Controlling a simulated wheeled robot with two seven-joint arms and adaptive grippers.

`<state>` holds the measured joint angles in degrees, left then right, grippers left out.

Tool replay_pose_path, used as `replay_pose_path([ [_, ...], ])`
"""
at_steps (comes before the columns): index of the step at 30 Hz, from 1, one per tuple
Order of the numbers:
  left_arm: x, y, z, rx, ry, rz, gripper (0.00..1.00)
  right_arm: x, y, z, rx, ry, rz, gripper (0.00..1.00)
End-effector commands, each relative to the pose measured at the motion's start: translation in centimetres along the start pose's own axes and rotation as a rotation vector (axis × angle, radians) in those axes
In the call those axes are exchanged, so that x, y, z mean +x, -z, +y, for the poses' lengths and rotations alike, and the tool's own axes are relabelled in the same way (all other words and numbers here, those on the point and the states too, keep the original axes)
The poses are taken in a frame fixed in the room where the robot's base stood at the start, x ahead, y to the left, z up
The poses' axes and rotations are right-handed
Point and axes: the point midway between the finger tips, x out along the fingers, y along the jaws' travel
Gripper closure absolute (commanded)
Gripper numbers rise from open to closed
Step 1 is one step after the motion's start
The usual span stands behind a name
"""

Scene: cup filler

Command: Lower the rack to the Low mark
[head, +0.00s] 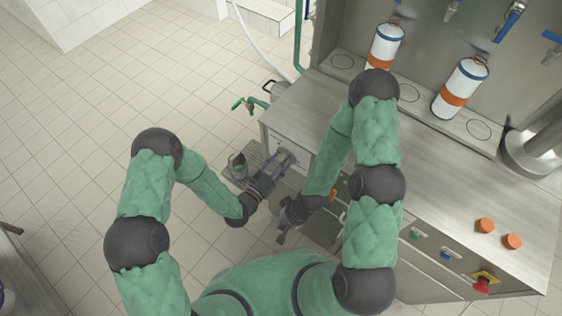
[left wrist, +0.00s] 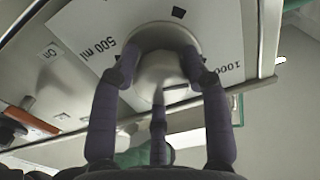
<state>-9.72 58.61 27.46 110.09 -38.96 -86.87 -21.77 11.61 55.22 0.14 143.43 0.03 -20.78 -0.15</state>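In the head view a slatted grey rack (head: 256,152) sticks out low at the left end of the steel counter unit, with a green cup (head: 238,168) on it. No Low mark can be read. My left gripper (head: 287,157) is at the unit's front panel. In the left wrist view its fingers (left wrist: 162,68) close around a round white knob (left wrist: 160,80) on a panel marked "500 ml" and "1000". My right gripper (head: 286,222) hangs in front of the unit, below and right of the left one, with its fingers apart and empty.
Two white and orange canisters (head: 386,47) (head: 460,88) stand at the counter's back. Orange buttons (head: 485,225) and a red knob on yellow (head: 483,284) are at the right. A green tap (head: 247,103) is beyond the rack. The tiled floor at left is clear.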

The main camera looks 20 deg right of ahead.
Motion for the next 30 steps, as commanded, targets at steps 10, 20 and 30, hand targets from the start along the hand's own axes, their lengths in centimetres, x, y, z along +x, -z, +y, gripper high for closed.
replay_pose_path([
  [10,-0.04,-0.18,-0.04,-0.027,0.003,-0.004,0.86,0.06,0.00,0.02,0.000,0.000,0.000,1.00],
  [20,-0.07,-0.28,0.00,-0.218,0.004,-0.006,0.86,0.28,0.01,0.10,0.000,0.000,0.000,1.00],
  [30,-0.10,-0.33,0.09,-0.539,0.005,-0.008,0.86,0.45,0.01,0.16,0.000,0.000,0.000,1.00],
])
